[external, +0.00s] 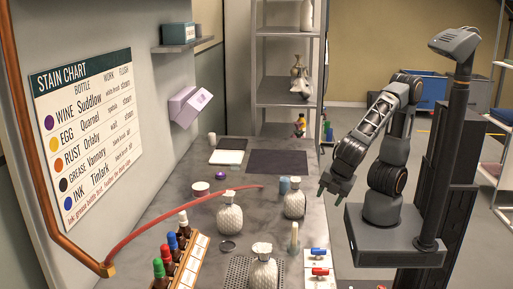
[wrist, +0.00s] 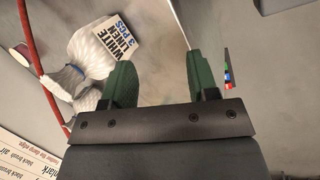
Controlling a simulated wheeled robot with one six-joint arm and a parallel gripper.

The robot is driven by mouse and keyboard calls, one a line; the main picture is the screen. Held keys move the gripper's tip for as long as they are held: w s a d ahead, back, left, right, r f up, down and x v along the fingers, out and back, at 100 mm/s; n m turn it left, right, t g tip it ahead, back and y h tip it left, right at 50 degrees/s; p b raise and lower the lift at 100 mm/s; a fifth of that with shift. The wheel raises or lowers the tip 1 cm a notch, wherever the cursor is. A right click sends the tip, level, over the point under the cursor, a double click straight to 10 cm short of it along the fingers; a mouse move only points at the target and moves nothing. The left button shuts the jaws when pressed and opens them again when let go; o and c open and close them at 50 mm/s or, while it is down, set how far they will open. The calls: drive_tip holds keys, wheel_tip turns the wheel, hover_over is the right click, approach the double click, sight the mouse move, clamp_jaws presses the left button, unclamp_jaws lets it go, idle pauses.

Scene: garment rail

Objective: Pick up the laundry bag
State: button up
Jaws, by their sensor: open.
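Several white, knotted, textured bags stand on the grey worktop in the external view: one at the right (external: 294,204), one in the middle (external: 230,218) and one at the front (external: 262,274). In the wrist view a white bag (wrist: 90,48) with a tag reading "WHITE LINEN 3 PCS" (wrist: 118,36) lies left of my fingers. I cannot tell for certain which bag in the external view carries this tag. My gripper (external: 336,186) is open, its green fingers pointing down beyond the worktop's right edge. In the wrist view nothing is between the fingers (wrist: 163,82).
A red hose (external: 180,214) crosses the worktop. A rack of dropper bottles (external: 178,255) stands at the front left. Red and blue switches (external: 319,262) sit at the right edge. A dark mat (external: 277,163) lies farther back.

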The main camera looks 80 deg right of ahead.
drive_tip(key=a+n+t+h, duration=0.1)
drive_tip(key=n, duration=0.1)
drive_tip(key=a+f+n+t+b, duration=0.1)
drive_tip(key=n, duration=0.1)
drive_tip(key=a+n+t+h+b, duration=0.1)
drive_tip(key=a+n, duration=0.1)
drive_tip(key=n, duration=0.1)
drive_tip(key=shift+f+h, duration=0.15)
drive_tip(key=shift+h, duration=0.15)
drive_tip(key=a+r+n+t+h, duration=0.1)
drive_tip(key=r+n+t, duration=0.1)
drive_tip(key=n, duration=0.1)
drive_tip(key=n+t+h, duration=0.2)
drive_tip(key=n+h, duration=0.1)
approach(298, 184)
drive_tip(key=b+x, duration=0.1)
drive_tip(key=x, duration=1.2)
clamp_jaws()
